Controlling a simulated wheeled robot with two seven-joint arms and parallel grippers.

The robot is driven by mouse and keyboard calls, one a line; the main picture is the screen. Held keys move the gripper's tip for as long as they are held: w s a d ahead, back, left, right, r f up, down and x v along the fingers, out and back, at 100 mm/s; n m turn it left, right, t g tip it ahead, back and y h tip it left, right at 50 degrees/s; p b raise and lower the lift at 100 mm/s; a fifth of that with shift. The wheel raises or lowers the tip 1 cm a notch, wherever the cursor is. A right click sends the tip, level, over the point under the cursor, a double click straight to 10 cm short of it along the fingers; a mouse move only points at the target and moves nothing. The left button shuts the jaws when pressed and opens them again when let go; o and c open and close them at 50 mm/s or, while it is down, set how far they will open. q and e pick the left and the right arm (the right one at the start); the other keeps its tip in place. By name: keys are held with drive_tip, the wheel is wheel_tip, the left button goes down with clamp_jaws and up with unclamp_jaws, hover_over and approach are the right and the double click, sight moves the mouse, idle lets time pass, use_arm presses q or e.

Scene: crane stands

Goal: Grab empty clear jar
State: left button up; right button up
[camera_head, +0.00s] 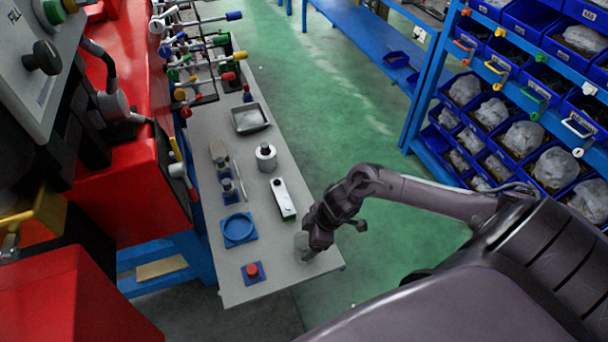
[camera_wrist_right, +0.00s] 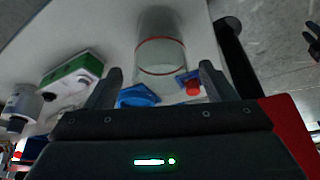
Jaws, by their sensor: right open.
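The empty clear jar (camera_wrist_right: 160,55) stands between the fingers of my right gripper (camera_wrist_right: 161,72) in the right wrist view, with a thin reddish ring around it. In the head view the jar (camera_head: 301,242) is at the near right edge of the grey table (camera_head: 240,292), partly hidden by my right gripper (camera_head: 312,250). The right gripper is open, with a finger on either side of the jar and gaps showing. My left gripper does not show in the head view.
Left of the jar are a blue square with a round ring (camera_head: 238,229) and a red button on a blue base (camera_head: 252,271). A white and green block (camera_head: 283,200) and a metal cylinder (camera_head: 266,157) stand farther back. Red machinery (camera_head: 120,190) borders the table's left.

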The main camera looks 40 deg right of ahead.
sight(302, 244)
drive_tip(key=x, duration=0.3)
drive_tip(key=shift+a+f, duration=0.2)
drive_tip(key=shift+f, duration=0.15)
drive_tip(key=shift+w+f, duration=0.15)
drive_tip(key=shift+f, duration=0.05)
drive_tip(key=c, duration=1.1)
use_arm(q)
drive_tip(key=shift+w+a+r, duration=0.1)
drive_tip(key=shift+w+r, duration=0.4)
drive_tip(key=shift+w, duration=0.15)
use_arm(e)
drive_tip(key=shift+o, duration=0.2)
drive_tip(key=shift+r, duration=0.1)
